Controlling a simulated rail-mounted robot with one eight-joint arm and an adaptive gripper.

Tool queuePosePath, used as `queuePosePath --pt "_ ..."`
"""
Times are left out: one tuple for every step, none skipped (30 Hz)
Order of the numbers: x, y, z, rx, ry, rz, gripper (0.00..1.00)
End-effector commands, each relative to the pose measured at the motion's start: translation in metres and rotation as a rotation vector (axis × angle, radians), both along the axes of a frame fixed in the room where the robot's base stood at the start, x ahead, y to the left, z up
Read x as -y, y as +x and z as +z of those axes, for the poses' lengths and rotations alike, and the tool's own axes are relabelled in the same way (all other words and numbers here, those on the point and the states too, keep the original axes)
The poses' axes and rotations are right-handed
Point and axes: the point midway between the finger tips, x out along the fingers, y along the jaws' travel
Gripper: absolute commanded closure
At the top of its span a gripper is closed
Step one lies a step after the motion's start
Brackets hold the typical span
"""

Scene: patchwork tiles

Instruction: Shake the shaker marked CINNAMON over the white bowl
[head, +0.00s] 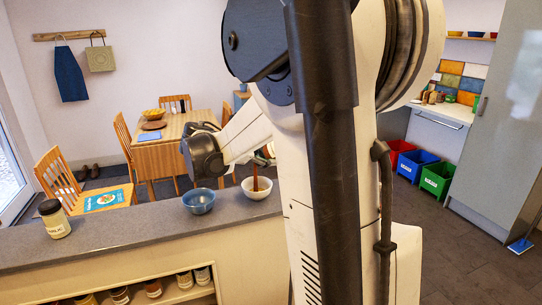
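The white bowl (258,192) stands on the grey counter. A narrow reddish-brown streak (255,176) shows over and inside it; I cannot tell whether it is falling powder or a solid thing. My gripper (266,156) is above the bowl, small and mostly hidden behind my own arm. Its fingers and anything in them cannot be made out. No label reading CINNAMON is readable. A jar with a dark lid (54,220), its label seeming to read GARLIC, stands at the counter's left.
A blue bowl (199,207) stands left of the white bowl. Several jars (154,289) sit on the shelf under the counter (120,238). The counter between the garlic jar and the blue bowl is clear. A wooden table (175,152) with chairs stands beyond.

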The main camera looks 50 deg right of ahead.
Motion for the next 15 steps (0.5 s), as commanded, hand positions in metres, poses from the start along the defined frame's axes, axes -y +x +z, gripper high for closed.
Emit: queuePosePath --pt "0.0 0.0 -0.003 0.0 0.0 0.0 0.91" --pt "0.0 0.0 -0.006 0.0 0.0 0.0 0.91" --pt "0.0 0.0 -0.01 0.0 0.0 0.0 0.91" --pt "0.0 0.0 -0.014 0.0 0.0 0.0 0.91" --pt "0.0 0.0 -0.018 0.0 0.0 0.0 0.91" --pt "0.0 0.0 -0.022 0.0 0.0 0.0 0.91" --pt "0.0 0.0 -0.026 0.0 0.0 0.0 0.91" --pt "0.0 0.0 -0.028 0.0 0.0 0.0 0.91" --pt "0.0 0.0 -0.03 0.0 0.0 0.0 0.91" --pt "0.0 0.0 -0.031 0.0 0.0 0.0 0.91" --pt "0.0 0.0 -0.029 0.0 0.0 0.0 0.91" --pt "0.0 0.0 -0.026 0.0 0.0 0.0 0.91" --pt "0.0 0.0 -0.024 0.0 0.0 0.0 0.91" --pt "0.0 0.0 -0.02 0.0 0.0 0.0 0.91" --pt "0.0 0.0 -0.016 0.0 0.0 0.0 0.91"
